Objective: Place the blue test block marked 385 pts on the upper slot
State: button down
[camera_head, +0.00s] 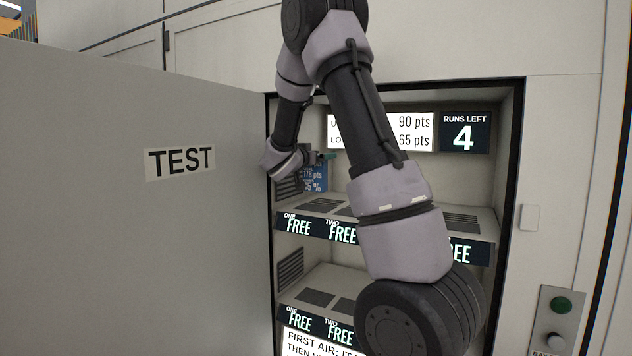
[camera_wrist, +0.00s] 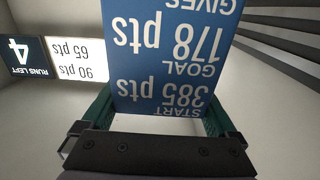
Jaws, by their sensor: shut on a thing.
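The blue test block (camera_head: 316,180) is inside the open test cabinet, at the left of the upper shelf (camera_head: 478,218). In the wrist view the block (camera_wrist: 170,55) fills the upper middle, its text inverted, with "START 385 pts" and "GOAL 178 pts". My gripper (camera_wrist: 160,118) is shut on the block, with a green finger at each side. In the head view my gripper (camera_head: 324,156) is small, at the block's top. The block is above the slot labelled ONE FREE (camera_head: 298,225). I cannot tell whether its bottom touches the shelf.
A lower shelf (camera_head: 318,280) also has FREE labels. A lit score panel (camera_head: 415,130) and a "RUNS LEFT 4" display (camera_head: 464,132) are at the back. The open door marked TEST (camera_head: 180,162) stands left. My arm hides the shelves' middle. A green button (camera_head: 561,305) is at right.

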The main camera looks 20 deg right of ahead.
aim_at(315, 173)
jog(key=shift+f, duration=2.6)
jog(key=shift+f, duration=0.15)
grip_release()
